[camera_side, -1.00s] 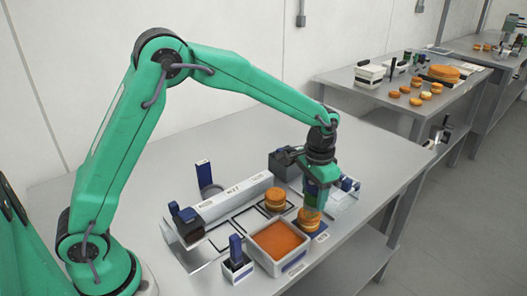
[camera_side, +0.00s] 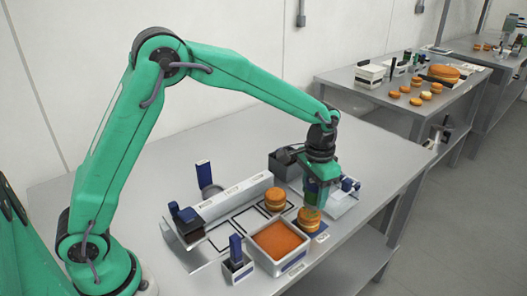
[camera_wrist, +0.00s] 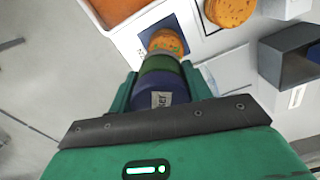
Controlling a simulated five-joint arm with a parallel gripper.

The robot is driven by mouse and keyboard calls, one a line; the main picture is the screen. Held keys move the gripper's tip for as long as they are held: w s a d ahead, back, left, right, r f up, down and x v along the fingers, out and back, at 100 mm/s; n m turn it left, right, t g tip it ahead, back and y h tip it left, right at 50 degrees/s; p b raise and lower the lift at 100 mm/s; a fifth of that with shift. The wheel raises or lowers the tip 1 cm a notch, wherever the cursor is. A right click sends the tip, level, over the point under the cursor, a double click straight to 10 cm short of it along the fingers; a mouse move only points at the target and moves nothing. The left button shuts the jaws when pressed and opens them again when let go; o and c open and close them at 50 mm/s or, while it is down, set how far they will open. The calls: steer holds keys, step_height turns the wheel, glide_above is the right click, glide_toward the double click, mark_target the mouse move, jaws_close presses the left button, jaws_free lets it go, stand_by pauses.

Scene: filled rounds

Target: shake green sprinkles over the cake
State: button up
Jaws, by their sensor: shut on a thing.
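A round orange cake (camera_side: 309,220) sits on a dark blue square at the front right of the work area. In the wrist view the cake (camera_wrist: 166,42) shows a few green specks on top, partly hidden by the shaker. My gripper (camera_side: 319,192) is just above and behind it. It is shut on a dark blue and green shaker (camera_wrist: 160,88) with a white label, whose far end points at the cake. In the side view the shaker is mostly hidden by the gripper.
A second filled round (camera_side: 275,201) stands close behind the cake. A white tray of orange filling (camera_side: 252,244) is at its left. A grey open bin (camera_wrist: 283,62) stands nearby. A small white holder with a blue piece (camera_side: 237,265) is at the front left.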

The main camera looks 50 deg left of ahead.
steer(key=shift+r, duration=2.75)
stand_by(0.4)
